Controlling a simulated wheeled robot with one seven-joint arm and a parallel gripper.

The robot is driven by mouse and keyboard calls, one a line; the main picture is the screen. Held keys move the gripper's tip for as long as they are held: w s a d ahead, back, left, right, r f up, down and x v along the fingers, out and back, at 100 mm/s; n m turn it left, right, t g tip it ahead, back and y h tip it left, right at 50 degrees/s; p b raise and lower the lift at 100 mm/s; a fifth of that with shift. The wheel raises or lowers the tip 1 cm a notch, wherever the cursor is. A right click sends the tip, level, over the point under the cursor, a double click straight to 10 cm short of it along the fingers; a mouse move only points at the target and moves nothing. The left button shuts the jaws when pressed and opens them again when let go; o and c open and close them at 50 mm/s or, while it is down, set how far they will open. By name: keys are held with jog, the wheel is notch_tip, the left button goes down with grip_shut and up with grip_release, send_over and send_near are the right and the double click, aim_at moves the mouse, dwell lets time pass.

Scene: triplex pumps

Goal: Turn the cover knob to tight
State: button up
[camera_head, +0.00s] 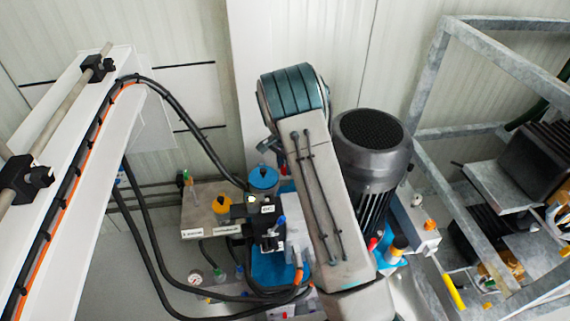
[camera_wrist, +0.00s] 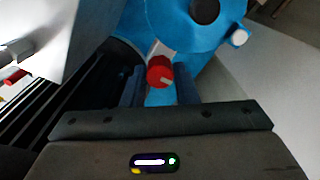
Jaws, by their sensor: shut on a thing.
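A red round knob (camera_wrist: 158,70) with a pale pointer mark shows in the wrist view. It sits beside the blue pump housing (camera_wrist: 190,22). My gripper (camera_wrist: 161,84) reaches in from below, with one dark finger on each side of the knob, and is shut on it. The fingertips are dim, so the exact contact is hard to see. In the head view my gripper cannot be made out. A small red part (camera_head: 372,243) shows there by the foot of the black motor; I cannot tell whether it is the same knob.
The ribbed black motor (camera_head: 371,150) stands close by; dark fins (camera_wrist: 92,82) show at left in the wrist view. Black hoses (camera_head: 150,245) loop across the lower left. A galvanised frame (camera_head: 500,60) stands at right. A white cap (camera_wrist: 239,38) is on the blue housing.

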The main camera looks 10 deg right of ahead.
dwell(0.4)
jog(key=o, duration=1)
jog(key=shift+r, duration=0.1)
notch_tip(320, 180, up, 14)
jog(key=p, duration=0.1)
jog(key=shift+p, duration=0.35)
